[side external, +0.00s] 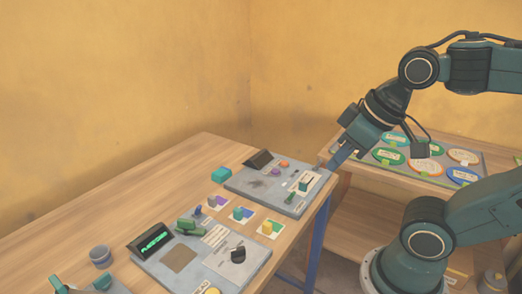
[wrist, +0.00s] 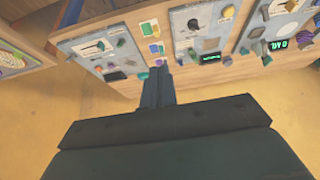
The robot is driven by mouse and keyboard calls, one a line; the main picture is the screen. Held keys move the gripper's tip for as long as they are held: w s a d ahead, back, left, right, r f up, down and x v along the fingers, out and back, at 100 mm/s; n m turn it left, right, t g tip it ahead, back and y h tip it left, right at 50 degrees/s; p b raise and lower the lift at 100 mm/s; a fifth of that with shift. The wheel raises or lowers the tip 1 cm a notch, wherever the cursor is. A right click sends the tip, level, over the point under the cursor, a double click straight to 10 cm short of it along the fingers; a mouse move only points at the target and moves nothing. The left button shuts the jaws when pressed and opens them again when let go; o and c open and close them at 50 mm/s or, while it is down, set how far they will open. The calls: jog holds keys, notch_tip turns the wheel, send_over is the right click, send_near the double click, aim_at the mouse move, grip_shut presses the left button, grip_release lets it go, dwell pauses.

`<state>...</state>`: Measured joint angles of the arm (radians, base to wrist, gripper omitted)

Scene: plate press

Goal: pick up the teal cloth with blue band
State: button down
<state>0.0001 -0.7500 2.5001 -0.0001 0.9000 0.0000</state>
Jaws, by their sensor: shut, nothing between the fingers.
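A small teal block-like bundle (side external: 221,174) lies on the wooden table near its back edge, beside the far grey panel. It is probably the teal cloth, but I cannot make out a blue band. A teal item (wrist: 116,76) near the table edge in the wrist view looks like the same thing. My gripper (side external: 338,160) is in the air above the right end of the far panel, well to the right of the teal bundle. Its fingers (wrist: 160,72) are together and empty in the wrist view.
The far grey panel (side external: 262,194) carries a dark wedge, knobs and a green lever. Cards with small coloured pieces (side external: 242,214) lie between it and the near panel (side external: 176,281). Bare tabletop (side external: 150,187) extends left.

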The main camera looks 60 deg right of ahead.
jog(key=c, duration=2.1)
grip_release()
jog(key=o, duration=1.1)
